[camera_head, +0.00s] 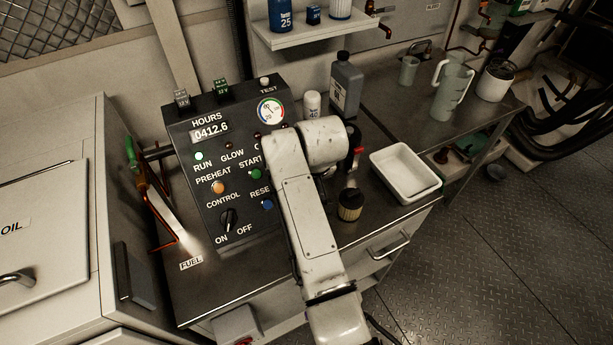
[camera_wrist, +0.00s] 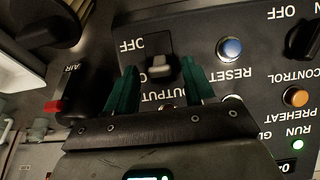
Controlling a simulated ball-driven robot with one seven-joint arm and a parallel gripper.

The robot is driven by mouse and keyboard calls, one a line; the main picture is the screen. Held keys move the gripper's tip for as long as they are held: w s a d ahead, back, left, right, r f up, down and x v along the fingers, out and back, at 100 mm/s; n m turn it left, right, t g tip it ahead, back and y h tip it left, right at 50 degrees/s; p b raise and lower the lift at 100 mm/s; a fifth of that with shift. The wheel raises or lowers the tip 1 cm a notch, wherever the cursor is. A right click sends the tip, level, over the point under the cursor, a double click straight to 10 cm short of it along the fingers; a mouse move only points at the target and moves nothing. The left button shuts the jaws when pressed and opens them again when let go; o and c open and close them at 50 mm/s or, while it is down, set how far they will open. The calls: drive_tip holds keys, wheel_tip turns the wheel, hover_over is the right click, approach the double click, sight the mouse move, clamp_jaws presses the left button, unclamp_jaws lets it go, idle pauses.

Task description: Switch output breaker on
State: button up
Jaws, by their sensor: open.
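The output breaker (camera_wrist: 160,70) is a pale toggle in a dark recess on the grey control panel, seen rotated in the wrist view. The word OFF is beside it, and a partly covered OUTPUT label is close to my gripper body. My gripper (camera_wrist: 157,64) is open, with one green finger on each side of the toggle. I cannot tell whether either finger touches it, or which position the toggle is in. In the head view, my arm covers the breaker and my gripper. The control panel (camera_head: 218,205) stands upright on the metal bench.
Beside the breaker are the blue RESET button (camera_wrist: 229,48), the orange PREHEAT button (camera_wrist: 295,97) and the CONTROL knob (camera_head: 229,219). The red-tipped AIR lever (camera_wrist: 54,106) is left in the wrist view. A white tray (camera_head: 433,184) and a filter (camera_head: 350,208) stand right of my arm.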

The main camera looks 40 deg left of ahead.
drive_tip(key=b+v, duration=0.1)
drive_tip(key=v, duration=0.9)
drive_tip(key=shift+r, duration=0.25)
drive_tip(key=s+d+f+m, duration=0.1)
drive_tip(key=d+f+m, duration=0.1)
drive_tip(key=d+f, duration=0.65)
drive_tip(key=s+d+f+m+h, duration=0.1)
drive_tip(key=s+d+f+m, duration=0.2)
drive_tip(key=d, duration=1)
drive_tip(key=d+f+m, duration=0.2)
drive_tip(key=d+f, duration=0.5)
drive_tip(key=d, duration=0.4)
drive_tip(key=s+d+f+m+h+b, duration=0.1)
drive_tip(key=s+d+m, duration=0.6)
drive_tip(key=s+d, duration=1.3)
drive_tip(key=shift+s+d+f+h, duration=0.25)
drive_tip(key=shift+d+f+h, duration=0.45)
drive_tip(key=shift+d+h, duration=0.25)
